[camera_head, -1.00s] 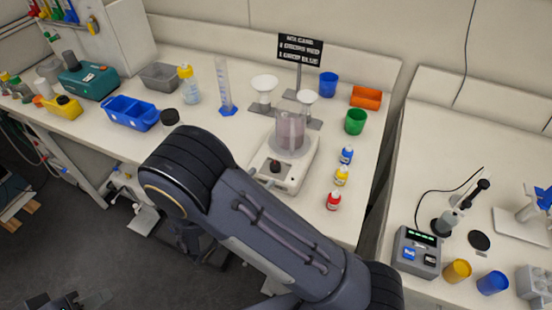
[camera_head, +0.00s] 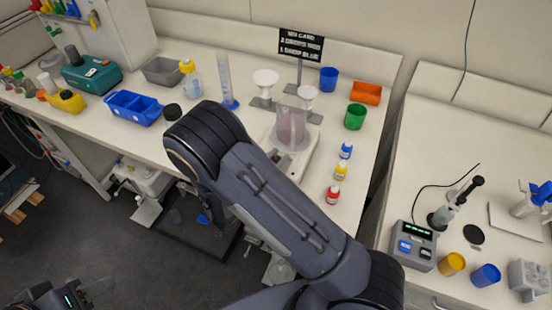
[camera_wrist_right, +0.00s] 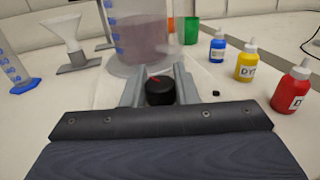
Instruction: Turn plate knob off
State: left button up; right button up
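The stirrer hot plate (camera_head: 305,160) is a white unit on the bench with a large beaker (camera_head: 291,128) of pinkish liquid on it. Its black plate knob (camera_head: 275,155) is partly visible beside my right arm. In the right wrist view, the knob (camera_wrist_right: 160,93) has a red mark on top and sits between the two grey fingers of my right gripper (camera_wrist_right: 160,85). The fingers are spread on either side of it; contact is not clear. My right gripper is hidden behind my arm in the head view. My left gripper (camera_head: 88,292) is low at the left, away from the bench.
Red (camera_head: 333,194), yellow (camera_head: 341,171) and blue (camera_head: 347,150) dye bottles stand right of the plate. A graduated cylinder (camera_head: 226,82), funnels on stands (camera_head: 265,84) and a sign (camera_head: 301,45) are behind. A gap separates this bench from the right one.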

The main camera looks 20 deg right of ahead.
jog(key=c, duration=0.4)
jog(key=shift+f+n+t+y+b, duration=0.1)
jog(key=shift+n+t+y+b, duration=0.55)
jog(key=shift+n+t, duration=0.4)
jog(key=shift+n+t+y, duration=0.55)
jog(key=shift+t+y, duration=0.2)
jog(key=shift+t, duration=0.2)
jog(key=o, duration=0.9)
jog(key=shift+o, duration=0.2)
jog(key=b+v, duration=0.2)
jog(key=v, duration=0.5)
jog(key=shift+s+a, duration=0.25)
jog(key=shift+a, duration=0.1)
